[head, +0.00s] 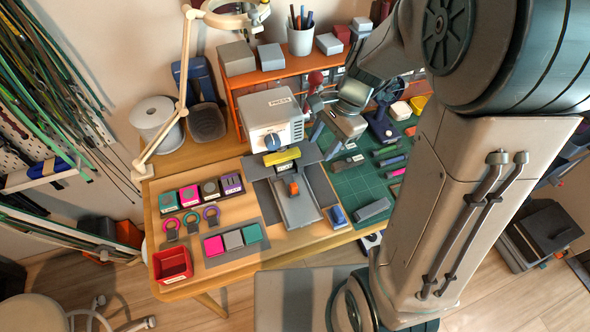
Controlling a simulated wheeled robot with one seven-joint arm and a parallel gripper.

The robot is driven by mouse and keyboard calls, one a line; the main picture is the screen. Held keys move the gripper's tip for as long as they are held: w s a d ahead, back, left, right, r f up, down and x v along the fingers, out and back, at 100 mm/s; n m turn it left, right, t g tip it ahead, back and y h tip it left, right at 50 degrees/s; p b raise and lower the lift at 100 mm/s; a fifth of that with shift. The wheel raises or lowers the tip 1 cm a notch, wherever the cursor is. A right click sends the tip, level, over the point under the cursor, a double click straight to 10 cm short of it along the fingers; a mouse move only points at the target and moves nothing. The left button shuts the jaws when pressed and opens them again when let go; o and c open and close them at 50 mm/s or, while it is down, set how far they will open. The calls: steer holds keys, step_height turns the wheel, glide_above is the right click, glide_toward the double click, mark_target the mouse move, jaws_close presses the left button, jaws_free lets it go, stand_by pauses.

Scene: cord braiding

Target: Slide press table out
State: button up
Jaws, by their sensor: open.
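The press (272,120) is a white box with a dark blue knob on its front, standing at the back middle of the wooden desk. A yellow block (282,157) sits low at its front. The press table (300,212), a flat light-grey tray, extends forward from below the press toward the desk's front edge. A small orange piece (293,188) is on it near the press. My gripper (325,141) is open, just right of the press, above and apart from the press table. Nothing shows between its fingers. The press table's rear end is hidden under the press.
A green cutting mat (352,185) with tools lies right of the press. A blue item (338,215) sits close beside the press table's right side. A lamp (164,140), coloured blocks and a red bin (172,265) are left. An orange shelf (250,97) stands behind.

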mark_target(294, 185)
steer(key=a+f+m, duration=0.1)
steer(key=a+f, duration=0.1)
steer(key=f, duration=0.4)
steer(key=a+f+m+b, duration=0.1)
steer(key=a+f, duration=0.1)
steer(key=f, duration=0.4)
steer(key=w+a+f+m, duration=0.1)
steer(key=a+f, duration=0.1)
steer(key=f, duration=0.4)
steer(key=shift+w+f+g, duration=0.1)
steer(key=shift+g, duration=0.2)
jaws_close()
